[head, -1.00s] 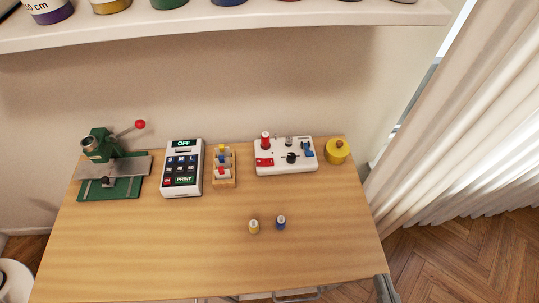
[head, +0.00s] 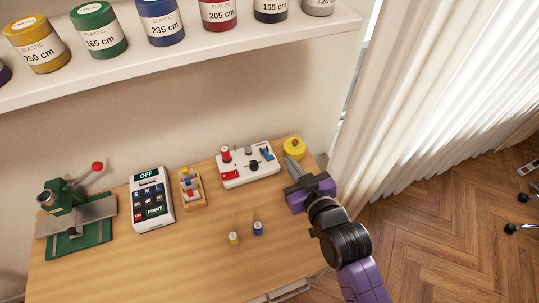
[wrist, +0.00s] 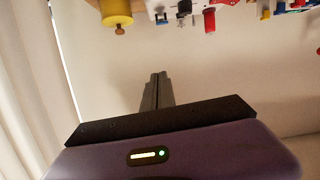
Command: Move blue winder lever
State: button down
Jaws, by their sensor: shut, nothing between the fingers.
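The white winder panel (head: 236,178) lies at the back right of the table. A small blue lever (head: 267,154) stands at its right end. A red spool and a dark knob (head: 254,165) are also on the panel. My gripper (head: 291,166) is shut and empty, to the right of the panel and close to the yellow pot, apart from the lever. Its closed fingers show in the wrist view (wrist: 156,92).
A yellow pot (head: 294,148) stands right of the panel. A small wooden spool rack (head: 192,189), a label printer (head: 152,200) reading OFF and a green press (head: 75,215) stand to the left. Two small spools (head: 258,228) stand in front. A shelf (head: 200,50) hangs above; curtains hang right.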

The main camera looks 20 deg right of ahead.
jog(key=n+g+p, duration=0.1)
jog(key=n+g, duration=0.1)
send_over(271, 158)
jog(key=s+d, duration=0.1)
jog(key=d, duration=0.1)
jog(key=w+r+n+g+y+p, duration=0.1)
jog(key=w+n+g+y, duration=0.1)
jog(key=w+n+g, duration=0.3)
jog(key=s+n+g, duration=0.1)
jog(key=g, duration=0.1)
jog(key=s+f+n+g, duration=0.1)
jog(key=s+g, duration=0.1)
jog(key=s+n+g, duration=0.1)
jog(key=s+g, duration=0.1)
jog(key=shift+s+d+f+n+g+p, duration=0.1)
jog(key=shift+d+f+n+g+p, duration=0.05)
jog(key=shift+f+n+g+p, duration=0.2)
jog(key=b+x, duration=0.2)
jog(key=x, duration=0.4)
jog(key=shift+a+f+b, duration=0.25)
jog(key=shift+f+b, duration=0.2)
jog(key=shift+b, duration=0.05)
